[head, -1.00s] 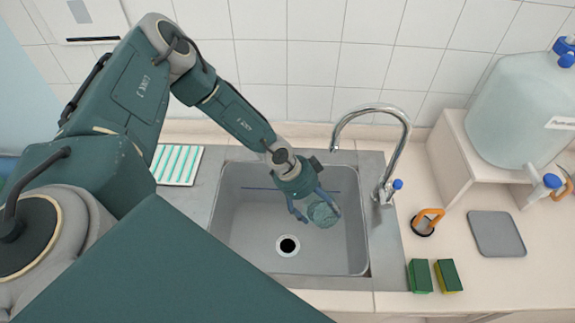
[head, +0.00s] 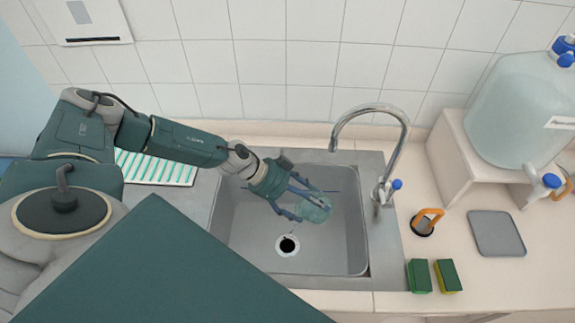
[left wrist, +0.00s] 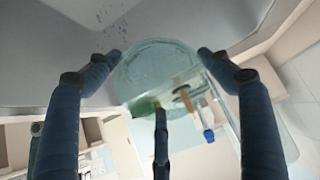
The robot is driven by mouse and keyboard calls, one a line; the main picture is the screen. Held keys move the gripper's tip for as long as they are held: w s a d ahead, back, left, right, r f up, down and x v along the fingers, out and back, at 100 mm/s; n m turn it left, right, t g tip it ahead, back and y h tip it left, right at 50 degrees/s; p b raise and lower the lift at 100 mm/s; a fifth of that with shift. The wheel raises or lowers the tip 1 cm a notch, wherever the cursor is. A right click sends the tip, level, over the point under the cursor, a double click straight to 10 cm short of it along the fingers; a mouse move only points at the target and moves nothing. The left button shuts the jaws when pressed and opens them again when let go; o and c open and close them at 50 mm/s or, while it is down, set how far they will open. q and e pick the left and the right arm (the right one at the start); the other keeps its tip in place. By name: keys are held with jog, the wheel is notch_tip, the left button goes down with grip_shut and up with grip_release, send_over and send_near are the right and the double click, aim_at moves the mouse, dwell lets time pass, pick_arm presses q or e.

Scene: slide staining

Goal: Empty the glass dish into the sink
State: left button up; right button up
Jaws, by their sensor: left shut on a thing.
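The glass dish (head: 318,210), clear and pale blue-green, is held inside the sink (head: 345,255), above its floor and right of the dark drain (head: 288,245). My left gripper (head: 307,203) reaches in from the left and is shut on the dish, with fingers at either side of it. In the left wrist view the dish (left wrist: 155,65) sits between the fingertips (left wrist: 158,56) and looks tipped. Small blue-purple specks, like drops, show beside it at the upper left. Whether liquid is left inside is unclear. My right gripper is not in view.
A chrome faucet (head: 403,150) arches over the sink's right side. A striped white-green rack (head: 155,168) lies left of the sink. Two green sponges (head: 420,275), an orange-handled item (head: 425,224), a grey mat (head: 497,233) and a large water container (head: 520,105) stand on the right counter.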

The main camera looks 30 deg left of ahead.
pick_arm(q)
jog(key=shift+r+h, duration=0.15)
jog(key=shift+h, duration=0.15)
jog(key=shift+s, duration=0.1)
jog(key=shift+s+a+r+t+h, duration=0.25)
jog(key=shift+a+t+h, duration=0.35)
jog(key=shift+h, duration=0.3)
dwell(0.6)
jog(key=shift+b, duration=0.3)
jog(key=shift+a+r+h+b, duration=0.1)
jog(key=shift+a+h+b, duration=0.05)
jog(key=shift+h+b, duration=0.2)
jog(key=shift+s+a+r+t+h+b, duration=0.15)
jog(key=shift+t+h+b, duration=0.2)
jog(key=shift+b, duration=0.8)
jog(key=shift+s+a+t+h+b, duration=0.15)
jog(key=shift+t+h+b, duration=0.2)
jog(key=shift+b, duration=0.75)
jog(key=shift+s+a+h+b, duration=0.15)
jog(key=shift+a+h+b, duration=0.2)
jog(key=shift+b, duration=0.6)
jog(key=shift+s+a+r+t+h+b, duration=0.2)
jog(key=shift+t+h+b, duration=0.25)
jog(key=shift+b, duration=0.75)
jog(key=shift+s+a+r+t+h+b, duration=0.15)
jog(key=shift+t+h+b, duration=0.3)
jog(key=shift+b, duration=0.75)
